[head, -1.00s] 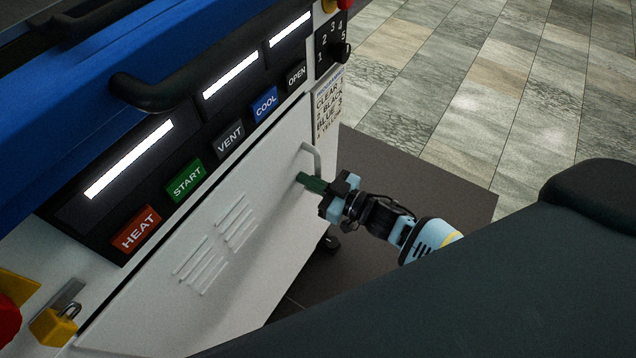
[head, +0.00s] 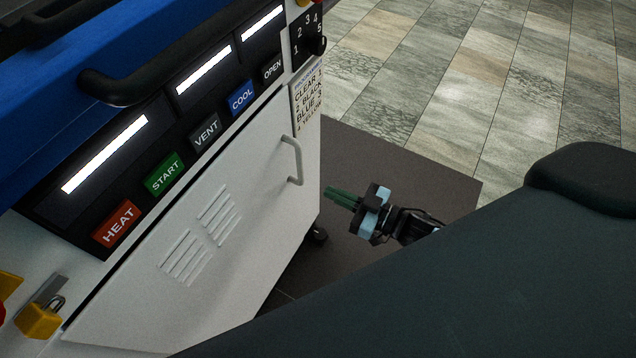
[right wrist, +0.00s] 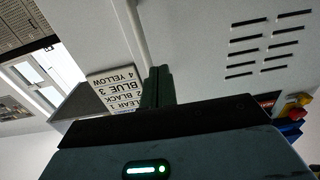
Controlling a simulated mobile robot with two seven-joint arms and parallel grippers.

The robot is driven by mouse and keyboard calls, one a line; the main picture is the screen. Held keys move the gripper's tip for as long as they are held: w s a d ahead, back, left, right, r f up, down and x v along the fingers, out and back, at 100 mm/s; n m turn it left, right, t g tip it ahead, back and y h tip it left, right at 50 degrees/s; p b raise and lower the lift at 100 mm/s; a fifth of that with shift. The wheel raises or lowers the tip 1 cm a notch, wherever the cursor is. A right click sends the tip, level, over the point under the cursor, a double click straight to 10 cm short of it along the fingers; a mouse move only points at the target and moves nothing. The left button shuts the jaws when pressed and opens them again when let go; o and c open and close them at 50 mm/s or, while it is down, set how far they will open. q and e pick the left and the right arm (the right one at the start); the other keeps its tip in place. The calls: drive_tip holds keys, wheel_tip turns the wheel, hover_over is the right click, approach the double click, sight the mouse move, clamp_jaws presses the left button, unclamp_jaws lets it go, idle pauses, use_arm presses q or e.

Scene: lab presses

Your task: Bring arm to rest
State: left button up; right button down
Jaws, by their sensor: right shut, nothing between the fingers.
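My right gripper (head: 330,194) is shut and empty, with its green fingers together, to the right of the white press cabinet in the head view. It is apart from the grey door handle (head: 293,160). In the right wrist view its fingers (right wrist: 157,87) point up past the lower part of the handle bar (right wrist: 136,35). My left gripper is not in view. My own dark body part covers the lower right of the head view and hides part of the right arm.
The press has a blue top with a black bar (head: 150,88), buttons such as the red HEAT button (head: 117,226), and a vented white door (head: 235,190). A yellow padlock (head: 38,319) hangs at lower left. A dark mat (head: 400,165) and open tiled floor lie to the right.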

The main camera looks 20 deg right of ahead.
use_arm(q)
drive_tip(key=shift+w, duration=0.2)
use_arm(e)
drive_tip(key=shift+v, duration=1)
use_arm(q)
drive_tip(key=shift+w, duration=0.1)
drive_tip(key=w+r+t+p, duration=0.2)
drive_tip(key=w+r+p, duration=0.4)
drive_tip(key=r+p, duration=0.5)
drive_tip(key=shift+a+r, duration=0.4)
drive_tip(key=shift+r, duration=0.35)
use_arm(e)
drive_tip(key=s+a+m+g+h, duration=0.1)
drive_tip(key=s+m+g+h, duration=0.4)
drive_tip(key=s, duration=2.1)
drive_tip(key=h, duration=0.4)
drive_tip(key=shift+s+a+r+g, duration=0.2)
drive_tip(key=shift+a+r+g, duration=0.1)
drive_tip(key=shift+a+g, duration=0.1)
